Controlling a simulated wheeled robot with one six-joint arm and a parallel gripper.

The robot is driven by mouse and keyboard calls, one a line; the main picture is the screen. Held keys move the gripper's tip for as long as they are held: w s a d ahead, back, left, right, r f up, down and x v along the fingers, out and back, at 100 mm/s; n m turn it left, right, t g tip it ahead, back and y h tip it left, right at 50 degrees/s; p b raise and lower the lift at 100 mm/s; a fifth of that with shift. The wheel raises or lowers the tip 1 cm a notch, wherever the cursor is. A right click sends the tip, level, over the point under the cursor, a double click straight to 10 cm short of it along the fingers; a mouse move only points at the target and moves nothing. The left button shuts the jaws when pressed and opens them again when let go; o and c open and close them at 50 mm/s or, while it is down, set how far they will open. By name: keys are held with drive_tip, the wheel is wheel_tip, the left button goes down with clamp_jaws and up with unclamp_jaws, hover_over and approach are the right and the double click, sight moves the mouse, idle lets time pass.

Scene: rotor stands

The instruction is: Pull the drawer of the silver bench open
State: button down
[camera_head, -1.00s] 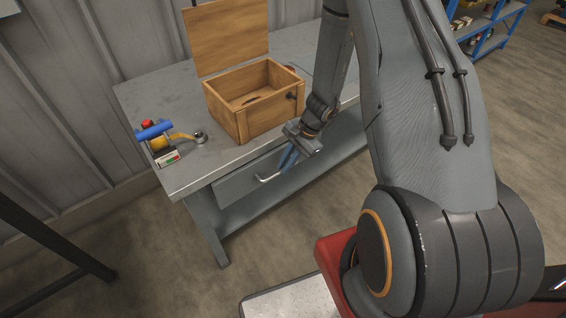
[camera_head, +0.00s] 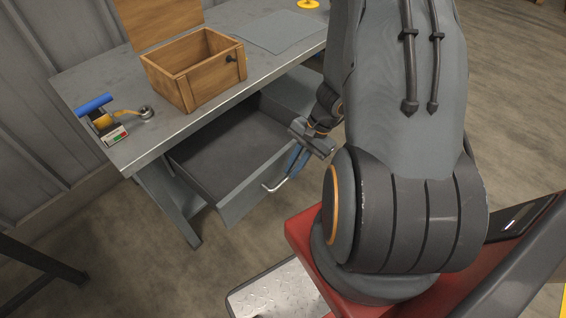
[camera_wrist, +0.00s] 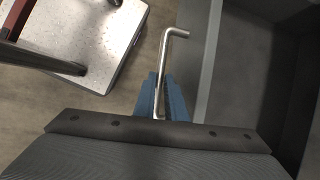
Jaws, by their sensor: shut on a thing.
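The silver bench (camera_head: 182,124) stands on the left in the head view. Its grey drawer (camera_head: 262,184) is pulled well out, and its empty inside shows. The drawer also fills the right side of the wrist view (camera_wrist: 205,85). A bent metal bar handle (camera_head: 267,188) is on the drawer front; it shows in the wrist view too (camera_wrist: 164,60). My gripper (camera_head: 293,166), with blue fingers, is shut on the handle near one end. In the wrist view the fingers (camera_wrist: 161,105) close around the bar.
An open, empty wooden box (camera_head: 205,85) with a raised lid stands on the bench top. Left of it is a small device with a blue roll and a yellow part (camera_head: 105,118). A grey mat (camera_head: 283,32) lies at the back.

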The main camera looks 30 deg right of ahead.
drive_tip(key=shift+s+d, duration=0.15)
drive_tip(key=shift+s, duration=0.3)
drive_tip(key=c, duration=2.1)
unclamp_jaws()
drive_tip(key=shift+v, duration=3.9)
drive_tip(key=a+r+n+h, duration=0.1)
drive_tip(key=a+r+n, duration=0.3)
drive_tip(key=a+r, duration=0.1)
drive_tip(key=s+a+r+n+h, duration=0.1)
drive_tip(key=a+r+n+h, duration=0.1)
drive_tip(key=a+r+n, duration=0.2)
drive_tip(key=a+r+n+h, duration=0.2)
drive_tip(key=a+r+n, duration=0.3)
drive_tip(key=r, duration=0.3)
drive_tip(key=shift+s+a+n, duration=0.15)
drive_tip(key=shift+a+n, duration=0.15)
drive_tip(key=shift+n, duration=0.1)
